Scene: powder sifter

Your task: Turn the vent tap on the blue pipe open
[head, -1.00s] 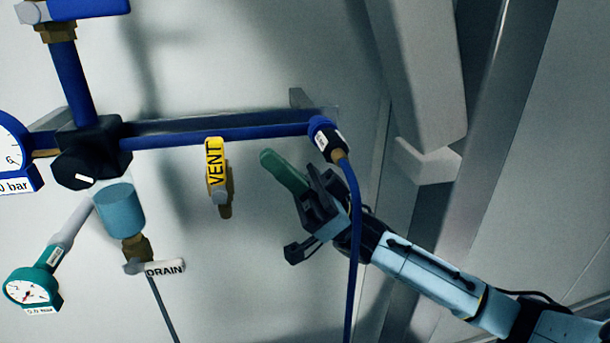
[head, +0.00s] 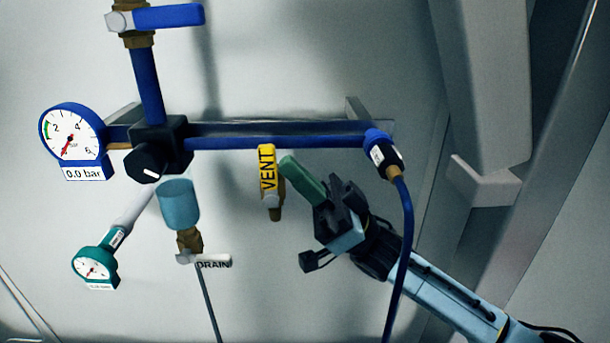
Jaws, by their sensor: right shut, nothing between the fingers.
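The vent tap is a yellow lever marked VENT (head: 267,168) on a brass body (head: 275,206). It hangs below the horizontal blue pipe (head: 300,142), with its lever lying along the tap body, up and down in the head view. My right gripper (head: 302,180) has green fingertips, shut with nothing between them. Its tips are just right of the yellow lever and point at it. Whether they touch it I cannot tell. My left gripper is not in view.
A round gauge (head: 72,135) reads 0.0 bar at left. A black knob (head: 152,162), a blue bowl (head: 179,205) and a DRAIN tap (head: 213,261) sit left of the vent. A blue hose (head: 405,230) hangs in front of my right arm.

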